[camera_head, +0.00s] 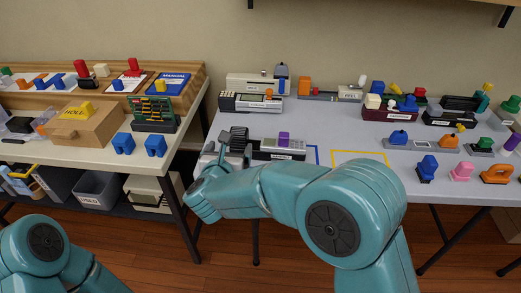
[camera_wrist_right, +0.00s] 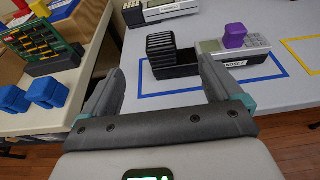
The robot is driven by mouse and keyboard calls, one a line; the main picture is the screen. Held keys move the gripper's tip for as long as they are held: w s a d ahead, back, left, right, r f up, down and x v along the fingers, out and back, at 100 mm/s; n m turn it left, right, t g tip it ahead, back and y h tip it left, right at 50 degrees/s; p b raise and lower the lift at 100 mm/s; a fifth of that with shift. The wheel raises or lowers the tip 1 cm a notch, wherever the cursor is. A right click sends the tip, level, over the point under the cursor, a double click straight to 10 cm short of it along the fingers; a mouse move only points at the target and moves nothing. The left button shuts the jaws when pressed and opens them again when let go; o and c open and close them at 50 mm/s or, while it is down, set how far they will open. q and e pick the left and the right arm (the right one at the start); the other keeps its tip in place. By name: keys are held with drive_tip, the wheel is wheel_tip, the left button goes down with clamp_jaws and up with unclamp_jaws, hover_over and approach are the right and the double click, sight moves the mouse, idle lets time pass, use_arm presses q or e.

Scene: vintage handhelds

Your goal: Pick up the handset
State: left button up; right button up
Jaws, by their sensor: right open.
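A grey handheld with a keypad and a small screen (camera_wrist_right: 243,52) lies inside a blue outline on the grey table; it also shows in the head view (camera_head: 283,149). A purple block (camera_wrist_right: 234,36) sits on it. A black ribbed piece (camera_wrist_right: 173,58) stands at its left end; I cannot tell whether they are one thing or which is the handset. My right gripper (camera_wrist_right: 162,72) is open and empty, its fingers apart on the near side of the black piece. In the head view the right gripper (camera_head: 228,150) is partly hidden by my arm. My left gripper is out of view.
A long white handheld (camera_head: 250,103) lies behind. A yellow outline (camera_head: 360,157) to the right is empty. Small colored blocks, including a blue one (camera_head: 427,167), stand further right. The left table holds a cardboard box (camera_head: 88,125) and a green circuit board (camera_head: 154,112).

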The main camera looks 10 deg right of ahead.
sight(238, 133)
drive_tip(key=x, duration=0.8)
drive_tip(key=shift+w+f+p, duration=0.1)
drive_tip(key=shift+w+p, duration=0.05)
drive_tip(key=shift+p, duration=0.25)
drive_tip(key=x, duration=0.2)
drive_tip(key=p+x, duration=0.1)
drive_tip(key=x, duration=0.2)
drive_tip(key=shift+w+d+f, duration=0.1)
drive_tip(key=shift+w+f, duration=0.1)
drive_tip(key=shift+f, duration=0.15)
drive_tip(key=c, duration=1.6)
wheel_tip(238, 133, up, 20)
drive_tip(key=p, duration=0.3)
drive_tip(key=shift+r, duration=0.1)
drive_tip(key=shift+c, duration=0.2)
